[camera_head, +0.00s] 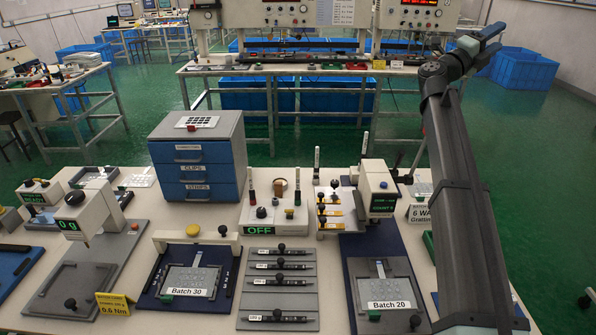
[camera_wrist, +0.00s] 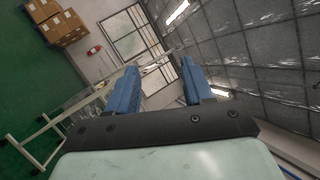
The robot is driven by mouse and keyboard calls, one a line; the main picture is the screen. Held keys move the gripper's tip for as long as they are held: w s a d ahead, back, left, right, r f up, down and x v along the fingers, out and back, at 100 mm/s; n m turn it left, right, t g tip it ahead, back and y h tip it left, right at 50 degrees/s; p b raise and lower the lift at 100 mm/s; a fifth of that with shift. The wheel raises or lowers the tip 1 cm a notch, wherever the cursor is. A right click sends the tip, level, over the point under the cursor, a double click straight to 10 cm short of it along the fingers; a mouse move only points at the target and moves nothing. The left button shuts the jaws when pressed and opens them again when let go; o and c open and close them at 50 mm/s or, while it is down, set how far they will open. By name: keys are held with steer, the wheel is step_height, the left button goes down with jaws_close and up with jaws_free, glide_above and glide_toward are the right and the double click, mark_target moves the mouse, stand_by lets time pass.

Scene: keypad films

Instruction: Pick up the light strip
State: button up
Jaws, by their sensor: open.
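Several dark strips (camera_head: 280,265) with black knobs lie in parallel rows on a grey plate (camera_head: 242,313) at the front middle in the head view. Small labels at their left ends seem to give gram values, too small to read surely. I cannot tell which one is the light strip. My gripper (camera_head: 490,40) is raised high at the upper right, far from the strips.
A blue drawer cabinet (camera_head: 198,165) with shut drawers stands behind. The "Batch 30" fixture (camera_head: 191,279) is left of the strips and the "Batch 20" fixture (camera_head: 389,290) right. A box reading "OFF" (camera_head: 262,224) is just behind them. A "0 g" device (camera_head: 78,215) stands at left.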

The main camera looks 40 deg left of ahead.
steer(key=s+a+n+y, duration=0.6)
steer(key=a+n+y, duration=0.4)
steer(key=a+n, duration=0.3)
steer(key=s+a+n+y, duration=0.5)
steer(key=a+n+y, duration=0.6)
steer(key=a+n, duration=0.2)
steer(key=s+a+f+n+g+y, duration=0.2)
steer(key=s+a+f+n+g, duration=0.55)
steer(key=s+a+n, duration=0.35)
steer(key=s+a+f+n+g+y, duration=0.2)
steer(key=s+a+f+n+g, duration=0.6)
steer(key=n, duration=0.6)
steer(key=n+g+h, duration=0.3)
steer(key=n+h, duration=0.9)
steer(key=n, duration=0.7)
glide_toward(251, 191)
steer(key=shift+t, duration=0.25)
steer(key=shift+s+x, duration=0.15)
steer(key=shift+x, duration=2.45)
steer(key=shift+s+x, duration=0.1)
steer(key=shift+x, duration=2.45)
steer(key=shift+d, duration=0.1)
